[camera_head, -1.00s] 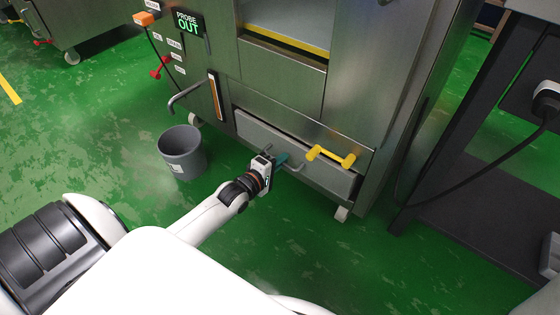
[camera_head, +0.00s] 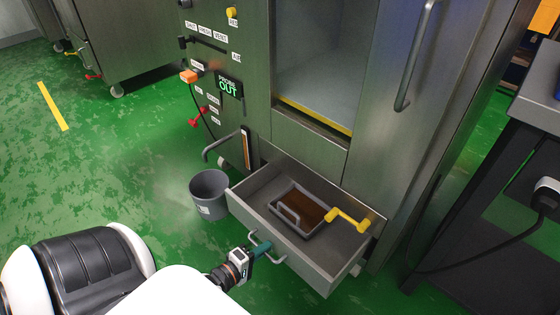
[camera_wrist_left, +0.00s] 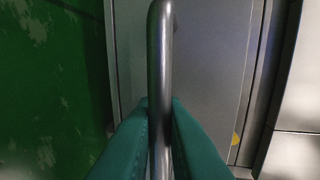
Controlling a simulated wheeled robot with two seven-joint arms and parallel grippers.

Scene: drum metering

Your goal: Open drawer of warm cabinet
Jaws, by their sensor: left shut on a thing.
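The warm cabinet (camera_head: 310,148) is a steel cabinet with its low drawer (camera_head: 282,240) pulled well out. Inside the drawer lies a small grey tray (camera_head: 312,226) with brown contents and a handle. My left gripper (camera_head: 260,247) is at the drawer front, shut on the grey drawer handle (camera_head: 275,257). In the left wrist view the teal fingers (camera_wrist_left: 160,125) close on both sides of the handle bar (camera_wrist_left: 160,60). My right gripper is not in view.
A grey bucket (camera_head: 209,194) stands on the green floor left of the drawer. A yellow handle (camera_head: 349,219) sticks out over the drawer's right side. A dark table (camera_head: 500,190) with a black cable stands at the right.

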